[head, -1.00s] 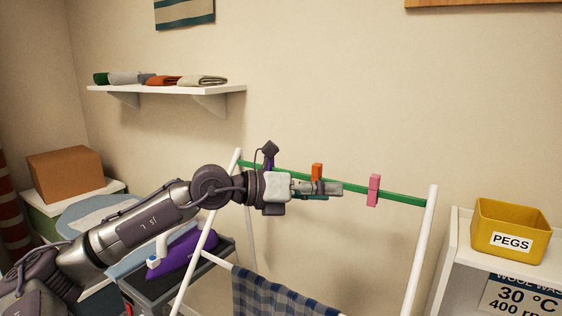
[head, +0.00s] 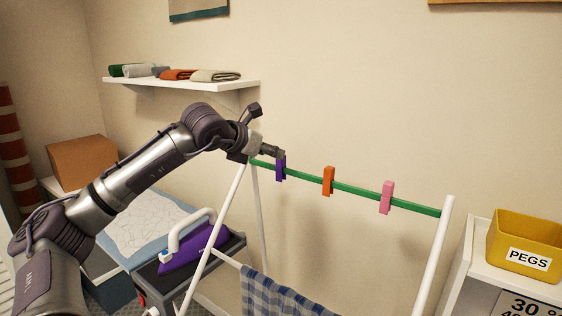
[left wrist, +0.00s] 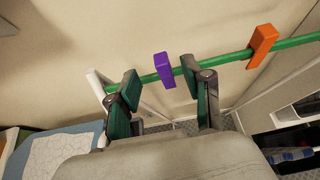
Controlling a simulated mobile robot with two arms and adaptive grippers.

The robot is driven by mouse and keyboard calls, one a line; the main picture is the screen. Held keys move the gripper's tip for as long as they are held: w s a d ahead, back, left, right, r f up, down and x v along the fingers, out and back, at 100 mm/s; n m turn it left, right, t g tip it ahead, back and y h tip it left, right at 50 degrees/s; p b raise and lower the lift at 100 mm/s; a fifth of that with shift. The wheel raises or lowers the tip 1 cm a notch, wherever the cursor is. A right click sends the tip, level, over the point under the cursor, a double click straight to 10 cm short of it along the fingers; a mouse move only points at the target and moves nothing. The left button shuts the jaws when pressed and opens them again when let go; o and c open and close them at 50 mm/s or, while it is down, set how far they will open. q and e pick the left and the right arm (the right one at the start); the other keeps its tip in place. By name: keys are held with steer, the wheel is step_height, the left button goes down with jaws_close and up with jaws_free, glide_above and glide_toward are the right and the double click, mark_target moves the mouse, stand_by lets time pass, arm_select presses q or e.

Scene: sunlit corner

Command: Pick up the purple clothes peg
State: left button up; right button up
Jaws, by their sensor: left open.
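The purple clothes peg (head: 281,167) is clipped upright on the green rail (head: 357,190) of the drying rack, near its left end. My left gripper (head: 278,154) is right beside this peg in the head view, partly covering its upper part. In the left wrist view the purple peg (left wrist: 164,70) stands between the two spread fingers of my left gripper (left wrist: 160,90), closer to the right finger. The fingers are open and hold nothing; whether either touches the peg I cannot tell. My right gripper is not in view.
An orange peg (head: 328,181) and a pink peg (head: 386,198) sit farther right on the rail. A checked cloth (head: 280,295) hangs lower on the white rack. A yellow PEGS box (head: 522,243) stands at right. A wall shelf (head: 180,84) with folded cloths is behind my arm.

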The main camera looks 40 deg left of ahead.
mark_target(280, 165)
arm_select(q)
steer(key=p+x, duration=0.2)
steer(key=x, duration=0.3)
steer(key=shift+w+f+p, duration=0.1)
steer(key=shift+f+p, duration=0.05)
steer(key=shift+p, duration=0.25)
steer(key=shift+c, duration=0.5)
steer(key=c, duration=0.7)
